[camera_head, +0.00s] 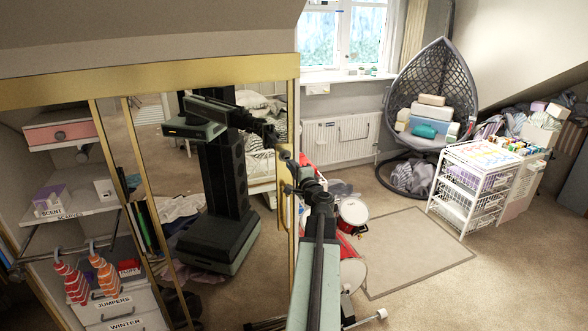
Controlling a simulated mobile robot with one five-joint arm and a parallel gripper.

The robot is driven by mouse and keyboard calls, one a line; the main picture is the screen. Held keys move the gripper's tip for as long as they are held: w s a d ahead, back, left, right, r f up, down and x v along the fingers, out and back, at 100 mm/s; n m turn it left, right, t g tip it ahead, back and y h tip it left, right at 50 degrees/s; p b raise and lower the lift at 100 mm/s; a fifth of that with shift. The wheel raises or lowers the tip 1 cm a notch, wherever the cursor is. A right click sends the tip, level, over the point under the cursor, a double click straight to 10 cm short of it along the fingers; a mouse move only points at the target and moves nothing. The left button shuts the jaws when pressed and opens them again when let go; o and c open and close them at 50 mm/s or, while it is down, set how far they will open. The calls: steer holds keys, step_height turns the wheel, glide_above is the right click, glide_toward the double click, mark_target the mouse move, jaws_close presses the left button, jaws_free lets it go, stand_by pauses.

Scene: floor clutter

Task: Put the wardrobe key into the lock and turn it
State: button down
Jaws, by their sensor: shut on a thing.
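The wardrobe (190,76) fills the left side, with a gold frame and a mirrored door (160,150). My gripper (288,187) is at the right edge of the mirrored door, close to the gold upright. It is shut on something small. The wardrobe key is too small and hidden by the gripper to make out. The lock cannot be made out either; the gripper and its reflection cover that part of the door edge. I cannot tell whether the key is in the lock or how it is turned.
The mirror reflects my own body and arm. The wardrobe's left side is open, showing shelves, a pink-fronted drawer (62,133) and hanging striped clothes (104,276). A red drum set (353,212) stands close right of my arm. A hanging chair (428,75) and white basket trolley (468,190) stand farther right.

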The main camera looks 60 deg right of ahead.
steer(key=shift+x, duration=1.6)
steer(key=c, duration=1.4)
jaws_free()
steer(key=v, duration=0.8)
steer(key=shift+w, duration=0.1)
